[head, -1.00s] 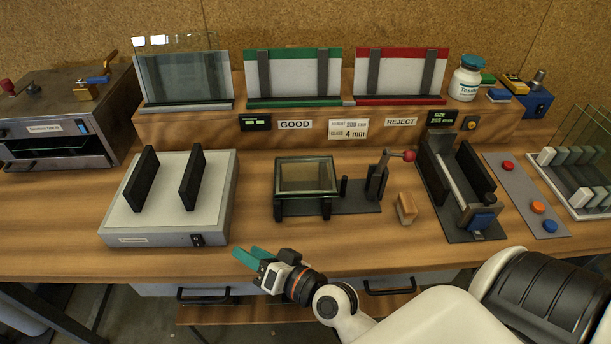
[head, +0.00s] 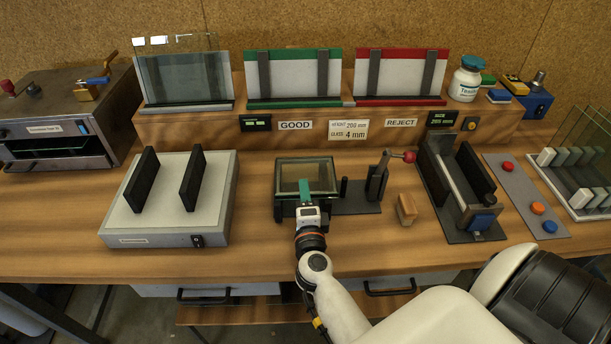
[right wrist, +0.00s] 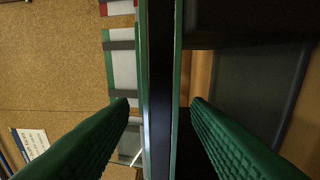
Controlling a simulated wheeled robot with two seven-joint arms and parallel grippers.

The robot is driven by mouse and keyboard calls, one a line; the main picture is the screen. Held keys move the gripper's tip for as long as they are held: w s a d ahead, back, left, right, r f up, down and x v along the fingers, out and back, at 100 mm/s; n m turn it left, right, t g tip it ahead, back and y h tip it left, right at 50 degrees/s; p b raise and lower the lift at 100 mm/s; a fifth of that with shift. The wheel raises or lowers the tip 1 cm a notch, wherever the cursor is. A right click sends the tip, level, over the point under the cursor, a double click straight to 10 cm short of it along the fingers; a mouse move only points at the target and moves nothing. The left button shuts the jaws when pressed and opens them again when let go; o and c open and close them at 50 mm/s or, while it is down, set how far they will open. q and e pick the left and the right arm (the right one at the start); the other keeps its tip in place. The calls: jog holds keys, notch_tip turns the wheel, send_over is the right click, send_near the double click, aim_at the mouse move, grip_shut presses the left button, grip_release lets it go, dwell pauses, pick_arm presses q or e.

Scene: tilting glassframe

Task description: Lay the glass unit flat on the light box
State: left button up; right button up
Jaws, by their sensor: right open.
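The glass unit (head: 307,172), two panes with a dark spacer edge, sits on dark supports of the stand at the bench middle. My right gripper (head: 305,186), with green fingers, is at its front edge, partly covering it. In the right wrist view the open fingers (right wrist: 158,103) are apart on either side of the unit's edge (right wrist: 160,70), with gaps showing. The light box (head: 170,228) is the pale box at left with a front switch; two black upright pads stand on it. My left gripper is not in view.
A lever with a red knob (head: 408,157) stands right of the unit, near a wooden block (head: 406,209). A clamp-like gauge (head: 461,190) is farther right. Green and red racks (head: 400,75) stand behind. Bare bench lies between light box and stand.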

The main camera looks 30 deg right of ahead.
aim_at(306, 177)
jog(key=shift+b+x, duration=0.5)
jog(key=shift+x, duration=2.3)
jog(key=shift+s+a, duration=0.1)
jog(key=shift+a, duration=0.05)
jog(key=shift+c, duration=0.7)
grip_shut()
